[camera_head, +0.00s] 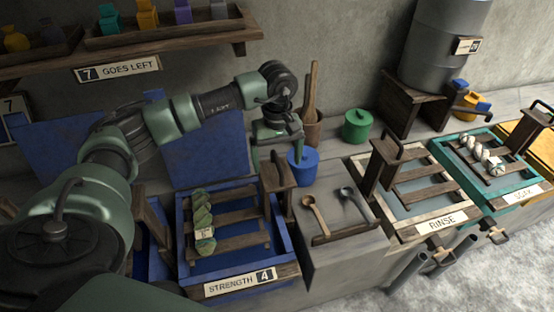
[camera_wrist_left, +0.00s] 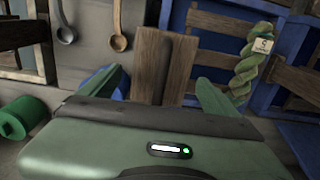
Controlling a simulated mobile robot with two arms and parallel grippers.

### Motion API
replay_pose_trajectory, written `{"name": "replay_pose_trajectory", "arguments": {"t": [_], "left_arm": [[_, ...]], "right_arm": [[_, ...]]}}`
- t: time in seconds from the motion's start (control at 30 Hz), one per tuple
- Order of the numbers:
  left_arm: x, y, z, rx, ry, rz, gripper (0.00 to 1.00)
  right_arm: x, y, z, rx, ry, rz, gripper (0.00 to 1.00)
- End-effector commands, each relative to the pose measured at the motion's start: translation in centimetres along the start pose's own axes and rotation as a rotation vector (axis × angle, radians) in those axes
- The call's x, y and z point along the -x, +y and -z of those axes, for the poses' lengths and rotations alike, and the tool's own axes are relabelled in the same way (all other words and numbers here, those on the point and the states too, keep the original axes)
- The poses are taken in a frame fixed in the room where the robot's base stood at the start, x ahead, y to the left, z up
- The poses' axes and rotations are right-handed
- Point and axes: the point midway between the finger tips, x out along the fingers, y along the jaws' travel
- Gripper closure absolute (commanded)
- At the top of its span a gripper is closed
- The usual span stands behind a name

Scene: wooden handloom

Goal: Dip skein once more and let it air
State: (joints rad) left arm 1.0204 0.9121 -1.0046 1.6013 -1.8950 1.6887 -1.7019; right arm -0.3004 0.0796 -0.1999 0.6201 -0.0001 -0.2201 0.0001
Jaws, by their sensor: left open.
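A twisted green skein (camera_head: 203,222) with a small tag lies on the wooden slats of the blue vat (camera_head: 287,240) labelled STRENGTH 4. The skein also shows at the upper right of the left wrist view (camera_wrist_left: 246,68). My left gripper (camera_head: 277,155) is open, above and behind the vat's right side, apart from the skein. In the left wrist view its two green fingers (camera_wrist_left: 160,88) stand wide apart, and the vat's wooden upright (camera_wrist_left: 180,65) appears between them. I see nothing held. My right gripper is not in view.
Two spoons (camera_head: 316,214) lie right of the vat. Rinse (camera_head: 438,226) and soak (camera_head: 510,196) vats stand further right; a pale skein (camera_head: 480,152) lies on the soak vat. A blue pot (camera_head: 303,168) and green pot (camera_head: 357,127) stand near my left gripper. A shelf (camera_head: 170,42) hangs behind.

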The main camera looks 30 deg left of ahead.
Motion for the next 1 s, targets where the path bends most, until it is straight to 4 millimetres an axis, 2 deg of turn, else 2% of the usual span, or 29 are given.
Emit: {"name": "replay_pose_trajectory", "arguments": {"t": [0.03,0.2,0.5,1.0], "left_arm": [[0.9,0.0,0.0,0.000,0.001,-0.001,0.09],[3.1,0.0,0.1,0.001,0.002,-0.001,0.09],[6.2,0.0,0.0,0.000,0.001,0.000,0.09],[6.2,0.0,0.0,0.000,0.000,0.000,0.09]], "right_arm": [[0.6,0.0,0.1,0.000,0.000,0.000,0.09],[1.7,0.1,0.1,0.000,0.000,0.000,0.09],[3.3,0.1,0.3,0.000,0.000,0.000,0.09],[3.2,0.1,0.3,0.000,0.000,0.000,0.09]]}}
